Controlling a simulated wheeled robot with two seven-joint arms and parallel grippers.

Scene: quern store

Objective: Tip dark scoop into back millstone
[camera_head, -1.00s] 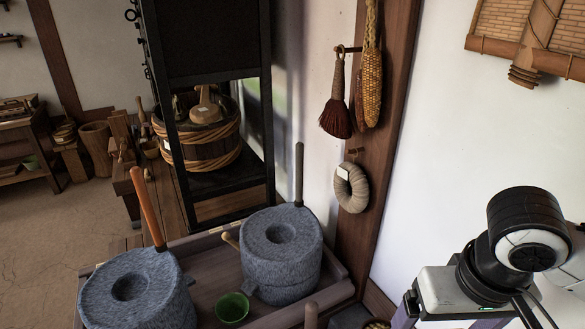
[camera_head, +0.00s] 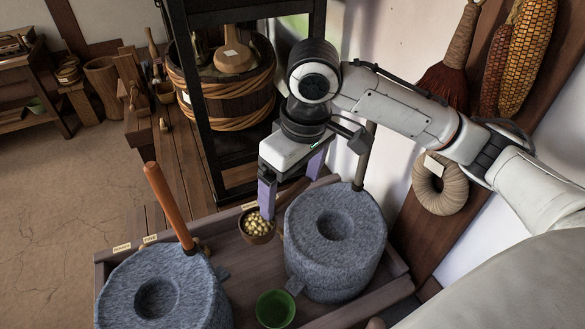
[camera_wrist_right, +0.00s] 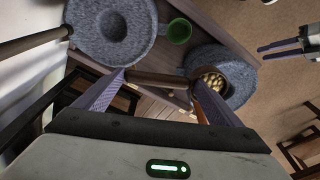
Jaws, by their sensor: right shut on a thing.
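My right gripper (camera_head: 291,190) is shut on the handle of the dark scoop (camera_head: 246,238) and holds it above the tray, left of the back millstone (camera_head: 300,270). The scoop's bowl is upright and full of yellowish kernels. In the right wrist view the scoop's handle (camera_wrist_right: 160,79) lies across between the fingertips, the bowl to the right. The back millstone is a grey round stone with a dark upright handle and a hollow in its top. The front millstone (camera_head: 115,300) has an orange-brown handle. My left gripper (camera_wrist_right: 264,51) shows in the right wrist view, fingers apart and empty.
A wooden tray (camera_head: 225,250) bears both millstones and a green bowl (camera_head: 275,309). A black frame (camera_head: 205,150) and a wooden tub (camera_head: 225,100) stand behind. A wall post with corn cobs (camera_head: 528,55) and a coiled ring (camera_head: 440,185) is at right.

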